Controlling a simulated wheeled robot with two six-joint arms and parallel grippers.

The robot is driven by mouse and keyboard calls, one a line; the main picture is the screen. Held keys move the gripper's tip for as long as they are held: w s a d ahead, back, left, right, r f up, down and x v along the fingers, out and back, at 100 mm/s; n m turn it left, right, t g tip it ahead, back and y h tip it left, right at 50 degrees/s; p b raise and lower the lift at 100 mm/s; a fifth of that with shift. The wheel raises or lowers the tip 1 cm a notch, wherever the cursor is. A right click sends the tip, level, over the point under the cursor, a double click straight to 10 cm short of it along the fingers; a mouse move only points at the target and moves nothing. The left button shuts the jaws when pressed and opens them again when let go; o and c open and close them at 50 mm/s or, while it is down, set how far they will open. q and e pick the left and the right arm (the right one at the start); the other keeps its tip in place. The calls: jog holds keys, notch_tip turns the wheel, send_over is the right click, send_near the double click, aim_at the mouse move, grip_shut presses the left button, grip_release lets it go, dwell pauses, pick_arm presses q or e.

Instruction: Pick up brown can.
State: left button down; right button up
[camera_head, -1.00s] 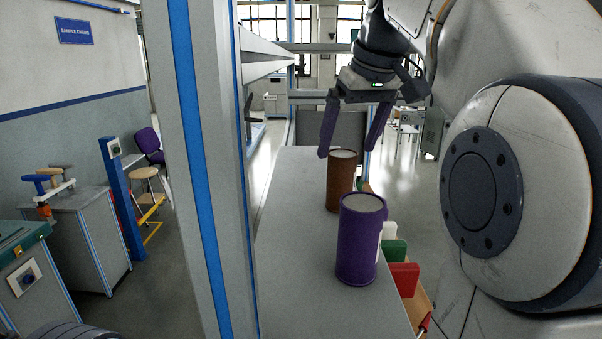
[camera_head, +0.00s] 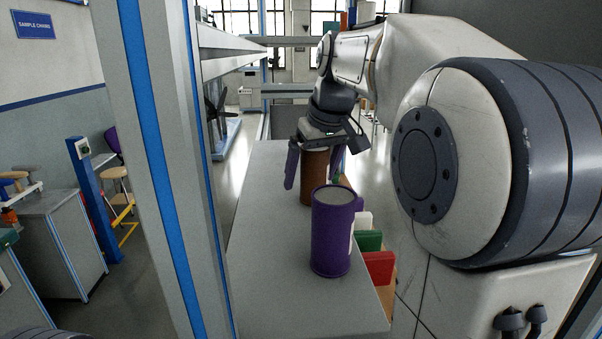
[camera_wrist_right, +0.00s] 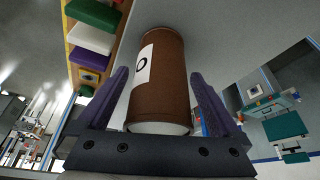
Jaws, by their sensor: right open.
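The brown can (camera_head: 313,178) stands upright on the grey bench top (camera_head: 268,255), behind the purple can. My right gripper (camera_head: 312,180) is open around the brown can, with one purple finger on each side of it. In the right wrist view the brown can (camera_wrist_right: 158,78), with a white label, sits between the two fingers (camera_wrist_right: 160,95), and gaps show on both sides. The gripper's body hides the can's top in the head view. My left gripper is not in view.
A purple can (camera_head: 331,232) stands nearer on the bench, in front of the brown one. Red (camera_head: 378,267) and green (camera_head: 368,241) blocks sit along the bench's right edge. A grey and blue post (camera_head: 160,170) rises at the left. The bench's left side is clear.

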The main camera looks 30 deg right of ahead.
grip_shut()
jog(key=shift+r, duration=0.1)
